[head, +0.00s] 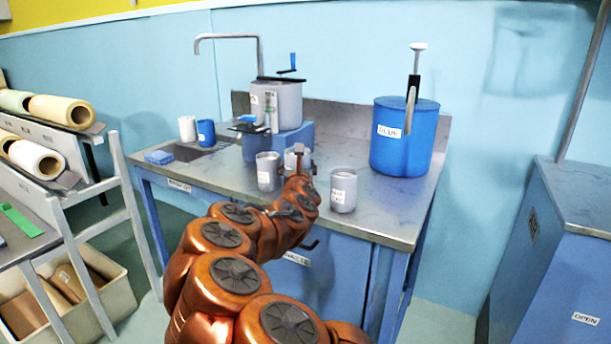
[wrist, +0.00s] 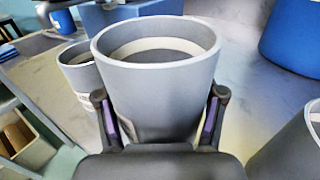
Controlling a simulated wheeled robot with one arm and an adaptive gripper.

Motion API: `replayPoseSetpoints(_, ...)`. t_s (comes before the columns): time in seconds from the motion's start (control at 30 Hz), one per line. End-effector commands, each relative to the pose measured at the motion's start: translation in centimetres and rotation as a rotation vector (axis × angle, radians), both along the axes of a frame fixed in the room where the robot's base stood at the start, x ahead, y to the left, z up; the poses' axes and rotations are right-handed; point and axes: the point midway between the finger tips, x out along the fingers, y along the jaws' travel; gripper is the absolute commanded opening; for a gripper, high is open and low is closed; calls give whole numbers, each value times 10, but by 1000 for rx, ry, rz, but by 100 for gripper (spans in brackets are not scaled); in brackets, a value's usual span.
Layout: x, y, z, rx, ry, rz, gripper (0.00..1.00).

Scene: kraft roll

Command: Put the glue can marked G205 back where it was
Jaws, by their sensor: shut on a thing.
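My gripper (wrist: 160,118) is shut around a grey open-topped can (wrist: 158,85), one finger on each side. The can is upright, and no label on it can be read. In the head view my gripper (head: 300,172) is over the metal bench, and the held can (head: 291,158) shows partly behind it. I cannot tell whether the can touches the bench. A second grey can (head: 268,171) stands close on the left, also in the wrist view (wrist: 80,78). A third labelled can (head: 343,190) stands on the right near the front edge. The G205 mark cannot be read on any can.
A blue glue tank (head: 402,140) stands at the bench's back right. A grey pot with a crank (head: 277,103) on a blue base is behind the cans. White (head: 187,129) and blue (head: 206,133) cups stand by the sink. Bare bench (head: 385,205) lies right of the third can.

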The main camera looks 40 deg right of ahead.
Motion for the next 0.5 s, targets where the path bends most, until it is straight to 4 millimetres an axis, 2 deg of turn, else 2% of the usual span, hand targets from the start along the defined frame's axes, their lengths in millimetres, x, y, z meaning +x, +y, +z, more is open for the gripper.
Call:
replayPoseSetpoints(0.03,-2,-8,-1,2,-1,-3,8)
replayPoseSetpoints(0.33,-7,-28,-3,1,-1,-1,8)
replayPoseSetpoints(0.5,-7,-26,-30,5,4,-1,8)
